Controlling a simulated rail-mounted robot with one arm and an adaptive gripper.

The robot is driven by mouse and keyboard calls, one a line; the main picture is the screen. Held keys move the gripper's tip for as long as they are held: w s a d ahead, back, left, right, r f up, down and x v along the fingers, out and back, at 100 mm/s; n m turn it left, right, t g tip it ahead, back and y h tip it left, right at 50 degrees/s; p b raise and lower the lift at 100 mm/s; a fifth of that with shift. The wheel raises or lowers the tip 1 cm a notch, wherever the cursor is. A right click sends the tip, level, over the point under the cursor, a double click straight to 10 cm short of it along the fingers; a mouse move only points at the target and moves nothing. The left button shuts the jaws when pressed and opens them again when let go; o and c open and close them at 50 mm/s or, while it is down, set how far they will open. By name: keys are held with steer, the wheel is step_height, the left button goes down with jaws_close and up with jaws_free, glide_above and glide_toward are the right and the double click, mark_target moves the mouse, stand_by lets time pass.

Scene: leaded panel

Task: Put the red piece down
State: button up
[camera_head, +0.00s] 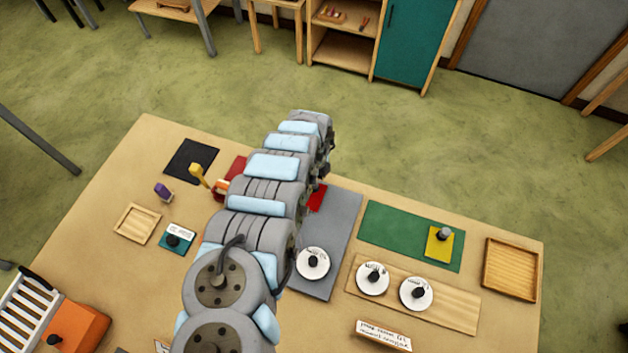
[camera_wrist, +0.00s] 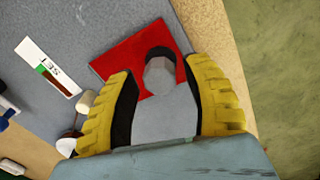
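The red piece (camera_wrist: 128,55) is a flat red square with a grey knob (camera_wrist: 160,75). In the wrist view it lies at the edge of the grey mat (camera_wrist: 100,20), or just above it; I cannot tell contact. My gripper (camera_wrist: 158,68) has its yellow-and-black fingers on either side of the knob. Red shows between the knob and the fingertips, so the fingers stand apart from it. In the head view, part of the red piece (camera_head: 317,197) shows at the far edge of the grey mat (camera_head: 343,230). My arm hides the gripper's fingers there.
A white disc weight (camera_head: 313,263) stands on the mat. A green mat (camera_head: 390,228) with a yellow piece (camera_head: 439,243) is to the right, near a wooden tray (camera_head: 511,269). In the wrist view, a labelled strip (camera_wrist: 48,67) lies on the left.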

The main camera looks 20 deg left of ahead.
steer(key=shift+r, duration=0.1)
steer(key=shift+w+a+r, duration=0.15)
steer(key=shift+r, duration=1.5)
step_height(320, 180, up, 9)
steer(key=shift+w, duration=0.15)
steer(key=shift+f, duration=0.1)
